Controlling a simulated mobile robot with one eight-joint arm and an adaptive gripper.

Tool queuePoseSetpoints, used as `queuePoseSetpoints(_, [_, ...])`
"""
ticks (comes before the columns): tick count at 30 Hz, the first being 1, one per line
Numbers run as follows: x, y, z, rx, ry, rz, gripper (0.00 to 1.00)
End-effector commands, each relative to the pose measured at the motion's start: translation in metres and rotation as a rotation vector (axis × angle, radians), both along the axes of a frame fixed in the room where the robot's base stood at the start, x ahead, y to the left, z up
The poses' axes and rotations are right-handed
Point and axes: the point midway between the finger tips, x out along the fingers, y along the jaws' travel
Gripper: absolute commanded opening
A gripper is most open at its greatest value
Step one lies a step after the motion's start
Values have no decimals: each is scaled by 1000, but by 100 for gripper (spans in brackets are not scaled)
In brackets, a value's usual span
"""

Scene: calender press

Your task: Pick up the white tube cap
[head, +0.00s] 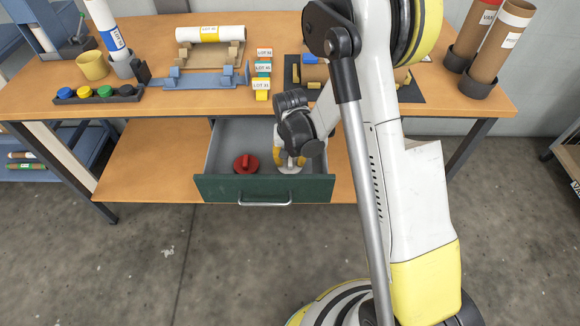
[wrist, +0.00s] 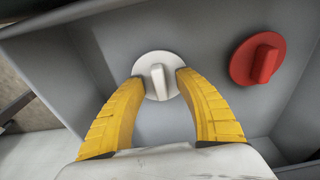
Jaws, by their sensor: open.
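The white tube cap (wrist: 157,70) is a round disc with a raised grip bar, lying on the floor of the open drawer (head: 265,189). My gripper (wrist: 157,88) is open, with its yellow fingers on either side of the cap, their tips at its left and right edges. I cannot tell whether the tips touch it. In the head view my gripper (head: 290,160) is down inside the drawer, and the white cap (head: 290,169) shows partly beneath it. A red tube cap (wrist: 259,60) lies to the right in the wrist view; the head view shows this red cap (head: 246,164) left of my gripper.
The drawer's green front and grey walls surround my gripper closely.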

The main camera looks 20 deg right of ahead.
Motion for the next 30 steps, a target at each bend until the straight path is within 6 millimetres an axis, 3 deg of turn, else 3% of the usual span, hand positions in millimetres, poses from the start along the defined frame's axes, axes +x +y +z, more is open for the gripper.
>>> queuePoseSetpoints(2, [0, 0, 1, 0, 0, 0, 35])
queuePoseSetpoints(5, [0, 0, 1, 0, 0, 0, 5])
queuePoseSetpoints(6, [0, 0, 1, 0, 0, 0, 0])
queuePoseSetpoints(20, [0, 0, 5, 0, 0, 0, 0])
queuePoseSetpoints(29, [0, 0, 46, 0, 0, 0, 0])
queuePoseSetpoints(30, [0, -7, 50, 0, 0, -4, 0])
